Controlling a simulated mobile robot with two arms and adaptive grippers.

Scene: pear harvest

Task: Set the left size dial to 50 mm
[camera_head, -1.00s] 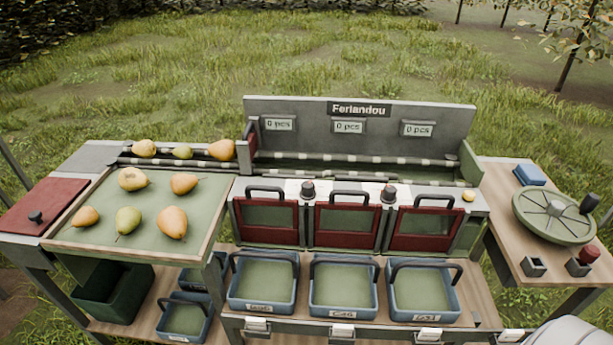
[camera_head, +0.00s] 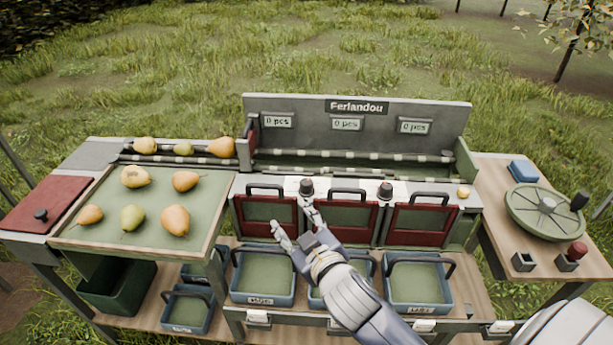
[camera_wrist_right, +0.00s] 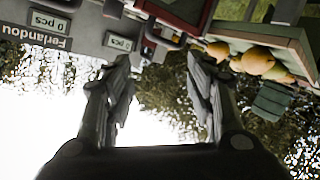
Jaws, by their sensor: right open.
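The left size dial (camera_head: 306,187) is a small dark knob on the light strip above the red gates, between the left and middle gates. A second dark dial (camera_head: 385,190) sits further right on the same strip. My right gripper (camera_head: 293,216) is open and empty, in front of the left and middle gates, a little below the left dial; one finger reaches up close to the dial, and I cannot tell whether it touches. In the right wrist view the open fingers (camera_wrist_right: 160,85) are empty, and no dial can be made out. The dial's setting is too small to read. My left gripper is not in view.
Red gates (camera_head: 267,227) with dark handles line the sorter front. Blue crates (camera_head: 415,283) stand below. Pears lie on the green tray (camera_head: 105,200) at left. Counters (camera_head: 278,121) read 0 pcs. A round green turntable (camera_head: 540,230) stands on the right table.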

